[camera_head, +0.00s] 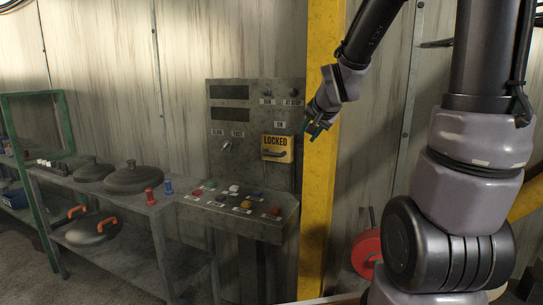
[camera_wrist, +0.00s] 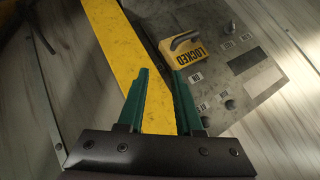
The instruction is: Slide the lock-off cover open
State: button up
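The lock-off cover (camera_head: 277,148) is a yellow box marked LOCKED on the right side of the grey control panel. A dark handle runs along its lower part. It covers whatever lies behind it. In the wrist view the cover (camera_wrist: 183,52) appears turned, with its curved handle (camera_wrist: 185,39) on the far side from the camera. My gripper (camera_head: 313,131) is to the right of the cover, in front of the yellow post. In the wrist view my gripper (camera_wrist: 161,75) has its green fingers apart with nothing between them. It does not touch the cover.
The yellow post (camera_head: 319,200) stands just right of the panel (camera_head: 228,150). A sloped console (camera_head: 245,226) with several coloured buttons juts out below the cover. A metal table (camera_head: 155,215) with dark lids (camera_head: 133,178) stands at left. A red disc (camera_head: 366,252) is at lower right.

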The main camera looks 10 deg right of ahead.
jog(key=w+a+f+m+t+y, duration=0.1)
jog(key=w+a+f+m+t, duration=0.15)
jog(key=w+f, duration=0.5)
jog(key=m+t+y, duration=0.2)
jog(key=m+t, duration=0.1)
jog(key=m, duration=0.3)
send_near(273, 155)
jog(key=x, duration=1.1)
jog(key=shift+w+a, duration=0.1)
jog(key=shift+w, duration=0.15)
jog(key=shift+c, duration=0.3)
grip_shut()
